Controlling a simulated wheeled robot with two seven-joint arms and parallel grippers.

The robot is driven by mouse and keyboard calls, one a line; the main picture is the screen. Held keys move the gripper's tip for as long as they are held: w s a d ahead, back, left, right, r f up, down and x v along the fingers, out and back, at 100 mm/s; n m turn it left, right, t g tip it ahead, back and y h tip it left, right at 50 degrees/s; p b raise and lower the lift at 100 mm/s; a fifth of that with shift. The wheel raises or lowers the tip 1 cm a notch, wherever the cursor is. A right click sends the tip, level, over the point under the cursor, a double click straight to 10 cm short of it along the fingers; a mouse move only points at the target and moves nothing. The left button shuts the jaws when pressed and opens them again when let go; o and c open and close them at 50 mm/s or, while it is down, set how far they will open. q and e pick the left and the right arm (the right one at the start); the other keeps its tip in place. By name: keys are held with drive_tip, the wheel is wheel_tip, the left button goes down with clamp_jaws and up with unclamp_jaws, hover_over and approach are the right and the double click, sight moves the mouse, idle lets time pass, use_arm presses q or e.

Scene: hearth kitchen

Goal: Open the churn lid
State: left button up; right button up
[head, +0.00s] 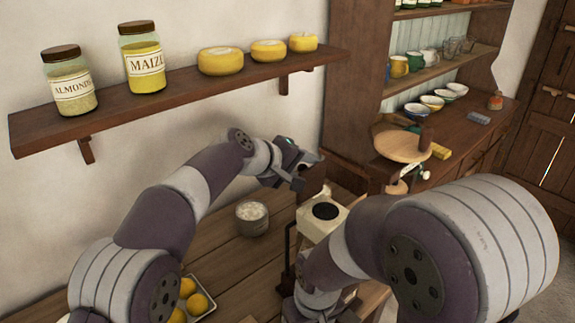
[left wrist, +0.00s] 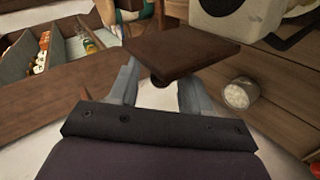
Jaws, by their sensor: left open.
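The churn (head: 322,217) is a cream box with a dark round patch on top, on the wooden table; part of it shows at the top right of the left wrist view (left wrist: 232,12). A dark brown square lid (left wrist: 185,48) with a small knob (left wrist: 160,82) stands just beyond my left fingers; in the head view it is a brown slab (head: 314,181), raised above the churn's back edge. My left gripper (head: 302,168) is open, its fingers on either side of the knob, with no clear grip. My right arm crosses in front of the churn; its gripper is not in view.
A bowl with white contents (head: 252,218) stands left of the churn. A tray of yellow fruit (head: 203,309) is at the lower left. A wall shelf (head: 180,98) with jars and cheeses runs above my left arm. A dresser (head: 478,140) stands at the right.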

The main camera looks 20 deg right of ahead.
use_arm(q)
drive_tip(key=b+v, duration=0.3)
drive_tip(key=v, duration=0.8)
drive_tip(key=shift+s+a+r, duration=0.15)
drive_tip(key=shift+a, duration=0.15)
